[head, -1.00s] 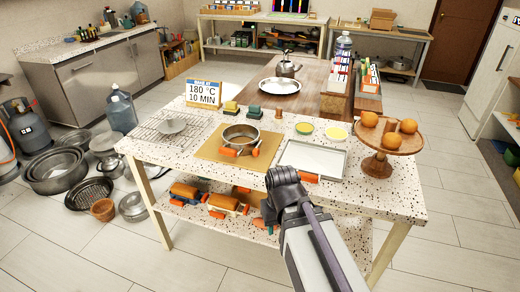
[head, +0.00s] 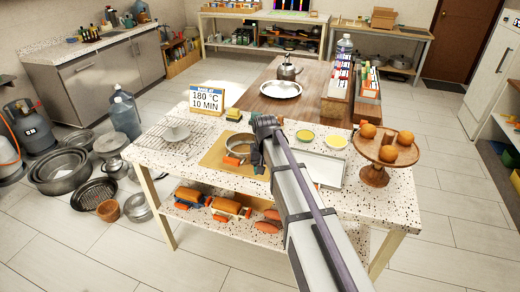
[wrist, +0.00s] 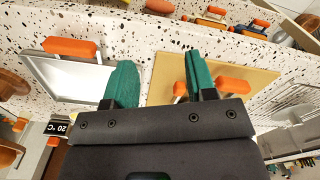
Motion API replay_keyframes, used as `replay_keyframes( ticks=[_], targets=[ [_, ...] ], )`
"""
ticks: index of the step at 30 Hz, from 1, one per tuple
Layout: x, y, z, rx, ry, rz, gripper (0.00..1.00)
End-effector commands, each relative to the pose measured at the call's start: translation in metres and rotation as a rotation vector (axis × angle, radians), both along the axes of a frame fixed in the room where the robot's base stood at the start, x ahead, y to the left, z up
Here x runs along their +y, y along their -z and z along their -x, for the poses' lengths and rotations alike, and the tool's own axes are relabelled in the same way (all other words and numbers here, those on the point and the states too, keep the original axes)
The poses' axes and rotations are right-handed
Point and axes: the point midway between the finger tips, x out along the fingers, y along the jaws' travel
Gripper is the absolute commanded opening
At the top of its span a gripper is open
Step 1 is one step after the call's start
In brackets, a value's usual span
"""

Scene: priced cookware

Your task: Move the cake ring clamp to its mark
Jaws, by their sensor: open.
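A steel cake ring (head: 240,142) stands on a tan board (head: 215,152) on the speckled table. An orange clamp piece (head: 232,160) sits at its front. In the wrist view, orange clamp pieces (wrist: 233,86) show on both sides of my right-hand finger, over the board (wrist: 245,62). In the head view my gripper (head: 260,156) is just right of the ring and hides part of the board. The ring is not visible in the wrist view. I cannot tell any contact.
A shallow tray (wrist: 75,78) with an orange piece (wrist: 72,47) on its edge lies beside the board. A wooden stand (head: 374,174) with oranges is at the right. Two small bowls (head: 336,142), a wire rack (head: 165,138) and a sign (head: 207,99) also stand around.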

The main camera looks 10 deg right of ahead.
Motion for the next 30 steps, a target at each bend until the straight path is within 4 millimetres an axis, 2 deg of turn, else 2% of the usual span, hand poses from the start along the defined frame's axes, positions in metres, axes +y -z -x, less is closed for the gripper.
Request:
replay_keyframes(
  ticks=[1, 3, 5, 9, 14, 17, 27, 30],
  targets=[
    [0.000, -0.022, -0.071, 0.000, 0.072, 0.000, 0.51],
    [0.000, -0.024, -0.125, 0.001, 0.190, 0.000, 0.51],
    [0.000, -0.019, -0.152, 0.001, 0.286, 0.000, 0.51],
    [0.000, -0.017, -0.145, 0.001, 0.413, -0.001, 0.51],
    [0.000, -0.010, -0.144, 0.000, 0.415, -0.001, 0.51],
    [0.000, 0.004, -0.144, 0.000, 0.414, -0.001, 0.51],
    [0.000, 0.081, -0.143, 0.000, 0.413, -0.001, 0.51],
    [0.000, 0.092, -0.143, 0.000, 0.412, -0.001, 0.51]
  ],
)
